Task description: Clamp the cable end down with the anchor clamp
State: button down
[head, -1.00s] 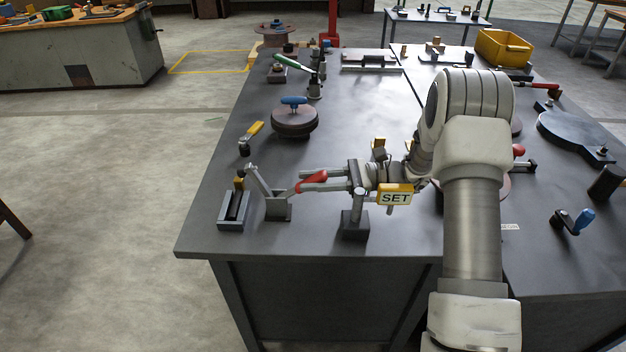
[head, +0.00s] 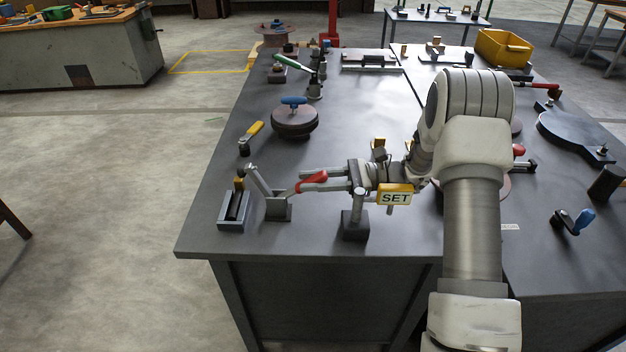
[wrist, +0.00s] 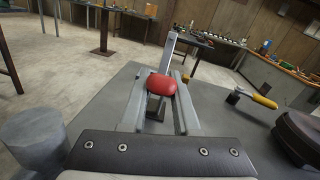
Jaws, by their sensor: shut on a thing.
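The anchor clamp has a small grey base (head: 278,209) near the front left corner of the bench. Its grey bar (head: 258,181) rises tilted up and left, and its red handle (head: 312,180) slopes up to the right. My gripper (head: 310,182) reaches in from the right and is shut on the red handle. In the wrist view the red grip (wrist: 162,84) sits between my two fingers (wrist: 161,92), with the grey bar standing up beyond it. A dark channel block (head: 233,212) with a brass-coloured piece stands left of the clamp. I cannot make out the cable end clearly.
A post on a dark block (head: 356,223) stands just in front of my gripper, near a yellow SET sign (head: 395,195). A yellow-handled tool (head: 252,137) and a reel with a blue knob (head: 294,120) lie behind.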

aim_at(295, 186)
jog(key=shift+r, duration=0.1)
dwell(0.4)
jog(key=r+h+p, duration=0.1)
jog(key=a+h+p, duration=0.1)
jog(key=p, duration=0.1)
jog(key=shift+r+p, duration=0.3)
jog(key=shift+r, duration=0.1)
jog(key=h+p, duration=0.1)
jog(key=p, duration=0.1)
jog(key=a+r+h+p, duration=0.1)
jog(key=shift+a+r+h+p, duration=0.2)
jog(key=shift+a+h+p, duration=0.1)
jog(key=shift+p, duration=0.1)
jog(key=shift+a+r+m+h+p, duration=0.3)
jog(key=shift+a+h+p, duration=0.5)
jog(key=shift+p, duration=0.4)
jog(key=h+p, duration=0.1)
jog(key=a+h+p, duration=0.1)
jog(key=p, duration=0.1)
jog(key=shift+a+r, duration=0.15)
jog(key=shift+a, duration=0.1)
jog(key=shift+w+a+t+h+p, duration=0.1)
jog(key=shift+a+t+h+p, duration=0.2)
jog(key=shift+a+h+p, duration=0.55)
jog(key=shift+f+h+p, duration=0.25)
jog(key=shift+h+p, duration=0.3)
jog(key=shift+p, duration=0.15)
